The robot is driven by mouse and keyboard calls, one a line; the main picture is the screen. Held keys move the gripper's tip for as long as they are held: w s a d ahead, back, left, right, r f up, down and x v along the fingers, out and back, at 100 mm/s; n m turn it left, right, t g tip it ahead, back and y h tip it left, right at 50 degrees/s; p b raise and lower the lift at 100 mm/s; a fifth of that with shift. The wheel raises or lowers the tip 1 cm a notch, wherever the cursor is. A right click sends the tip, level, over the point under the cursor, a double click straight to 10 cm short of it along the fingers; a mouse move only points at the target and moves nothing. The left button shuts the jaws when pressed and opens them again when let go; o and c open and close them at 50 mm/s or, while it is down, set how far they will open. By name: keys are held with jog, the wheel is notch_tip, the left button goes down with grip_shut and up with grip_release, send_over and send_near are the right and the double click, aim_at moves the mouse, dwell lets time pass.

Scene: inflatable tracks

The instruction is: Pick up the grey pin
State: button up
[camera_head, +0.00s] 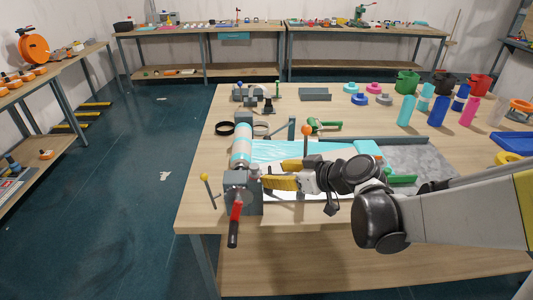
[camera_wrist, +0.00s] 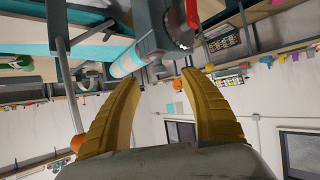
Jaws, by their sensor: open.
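My gripper (camera_head: 273,174) is open, with its yellow fingers pointing left beside the grey crank block (camera_head: 240,190) at the table's front left. The block, with a toothed wheel (camera_wrist: 180,28), is ahead of the fingertips. A thin grey rod with an orange ball (camera_head: 306,130) stands behind my gripper; its rod also shows at the left of the wrist view (camera_wrist: 68,85). A shorter rod with a yellow ball (camera_head: 205,177) stands left of the block. I cannot tell which part is the grey pin.
A striped roller (camera_head: 241,145) runs back from the block, beside a cyan-and-white sheet (camera_head: 290,152). Bottles (camera_head: 437,110) and cups stand at the back right.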

aim_at(255, 170)
jog(key=b+x, duration=0.1)
jog(key=x, duration=0.4)
jog(key=shift+w+a+f+b, duration=0.1)
jog(key=shift+f+b, duration=0.05)
jog(key=shift+b, duration=0.25)
jog(key=b+x, duration=0.2)
jog(key=x, duration=0.3)
jog(key=shift+w, duration=0.3)
jog(key=shift+c, duration=0.2)
grip_shut()
